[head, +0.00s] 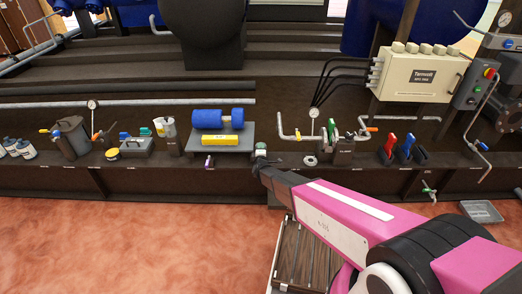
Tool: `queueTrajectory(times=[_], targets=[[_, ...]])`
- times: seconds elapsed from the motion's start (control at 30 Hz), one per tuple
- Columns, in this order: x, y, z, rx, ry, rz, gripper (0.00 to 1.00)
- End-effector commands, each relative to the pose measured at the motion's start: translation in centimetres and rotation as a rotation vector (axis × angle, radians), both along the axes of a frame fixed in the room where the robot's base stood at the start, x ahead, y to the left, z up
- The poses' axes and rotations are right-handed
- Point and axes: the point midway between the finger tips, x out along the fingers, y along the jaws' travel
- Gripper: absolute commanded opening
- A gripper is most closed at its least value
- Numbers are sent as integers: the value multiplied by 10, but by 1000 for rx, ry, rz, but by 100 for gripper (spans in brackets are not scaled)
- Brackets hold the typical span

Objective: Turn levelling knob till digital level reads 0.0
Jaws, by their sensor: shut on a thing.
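A yellow bar (222,141), which looks like the digital level, lies along the front of a grey plate (250,131). Its reading is too small to make out. My gripper (261,162) is at the front right corner of this plate, at the end of my pink and black arm. It is shut on a small greyish knob (261,148), which shows just above the fingers. The fingers are small and partly hidden by my wrist, so the grip itself is hard to see. A small pink-and-white item (208,163) is at the plate's front left.
A blue cylinder (207,119) lies on the plate behind the yellow bar. Pipes with a gauge (314,113) stand to the right, then coloured levers (389,145). A grey box (136,146) and a jug (165,128) stand left. The reddish floor in front is clear at left.

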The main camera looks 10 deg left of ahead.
Motion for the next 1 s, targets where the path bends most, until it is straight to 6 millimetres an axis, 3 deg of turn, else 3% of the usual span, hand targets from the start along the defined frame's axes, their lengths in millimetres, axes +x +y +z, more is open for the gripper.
queueTrajectory(times=[0.27, 0.3, 0.37, 0.4, 0.77, 1.0], targets=[[0, 1, -1, 0, 2, 1, 4], [0, 1, -1, 0, 2, 1, 31], [0, 1, -1, 0, 2, 1, 50], [0, 1, -1, 0, 2, 1, 53], [-3, -1, 0, 0, 0, 1, 53], [-29, -7, 1, 0, 1, 1, 53]])
